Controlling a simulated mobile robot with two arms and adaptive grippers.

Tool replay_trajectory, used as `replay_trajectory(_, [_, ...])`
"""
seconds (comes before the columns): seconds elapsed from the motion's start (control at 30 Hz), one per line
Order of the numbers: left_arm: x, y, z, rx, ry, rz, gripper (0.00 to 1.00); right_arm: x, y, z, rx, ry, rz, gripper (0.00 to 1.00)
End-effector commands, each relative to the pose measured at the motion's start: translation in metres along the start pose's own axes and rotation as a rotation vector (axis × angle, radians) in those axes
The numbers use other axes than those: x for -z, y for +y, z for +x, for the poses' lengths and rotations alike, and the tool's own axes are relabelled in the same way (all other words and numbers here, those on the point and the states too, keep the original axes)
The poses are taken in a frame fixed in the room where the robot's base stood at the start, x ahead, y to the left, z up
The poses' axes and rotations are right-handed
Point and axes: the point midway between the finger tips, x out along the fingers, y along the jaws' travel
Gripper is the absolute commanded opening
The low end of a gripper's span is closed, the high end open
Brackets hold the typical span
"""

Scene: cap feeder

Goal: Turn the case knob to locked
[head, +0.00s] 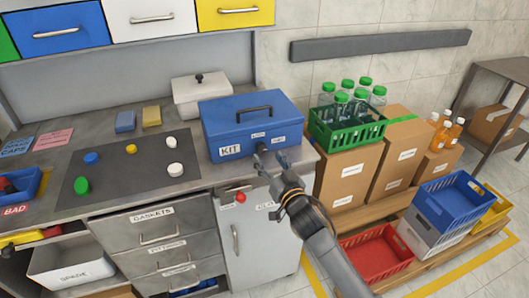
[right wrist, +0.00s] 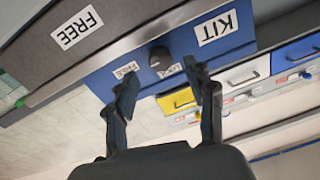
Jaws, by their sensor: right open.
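The blue case (head: 230,118) labelled KIT stands on the counter with its lid down and a dark handle on top. Its small black knob (right wrist: 158,57) shows on the front face in the right wrist view, with a small white label on each side. Which way the knob points cannot be told. My right gripper (head: 270,157) is in front of the case; it is open and empty, and in the right wrist view its two fingers (right wrist: 161,80) stand apart with the knob seen between and beyond them. In the head view the gripper partly hides the knob. My left gripper is not in view.
A dark mat (head: 130,183) with several coloured caps lies left of the case. A white box (head: 195,100) stands behind it. A green crate of bottles (head: 345,133) on cardboard boxes is to the right. A red knob (head: 240,197) sits on the cabinet below.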

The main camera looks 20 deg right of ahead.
Motion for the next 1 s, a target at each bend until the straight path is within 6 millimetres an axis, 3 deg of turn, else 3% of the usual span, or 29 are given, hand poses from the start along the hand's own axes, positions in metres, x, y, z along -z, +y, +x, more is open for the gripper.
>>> replay_trajectory(0.2, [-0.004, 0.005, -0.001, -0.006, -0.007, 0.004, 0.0, 0.0, 0.0, 0.03, 0.001, 0.0, 0.0, 0.54])
replay_trajectory(0.6, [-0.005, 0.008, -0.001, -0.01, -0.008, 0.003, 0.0, -0.001, 0.0, 0.038, 0.0, -0.001, 0.001, 0.54])
replay_trajectory(0.63, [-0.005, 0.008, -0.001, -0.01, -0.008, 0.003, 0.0, -0.001, 0.0, 0.038, 0.0, -0.001, 0.001, 0.52])
replay_trajectory(0.9, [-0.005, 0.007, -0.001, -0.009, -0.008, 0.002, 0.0, -0.001, 0.0, 0.038, 0.0, -0.001, 0.001, 0.0])
replay_trajectory(1.0, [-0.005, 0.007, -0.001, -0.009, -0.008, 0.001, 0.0, -0.001, 0.0, 0.038, 0.0, -0.001, -0.001, 0.0])
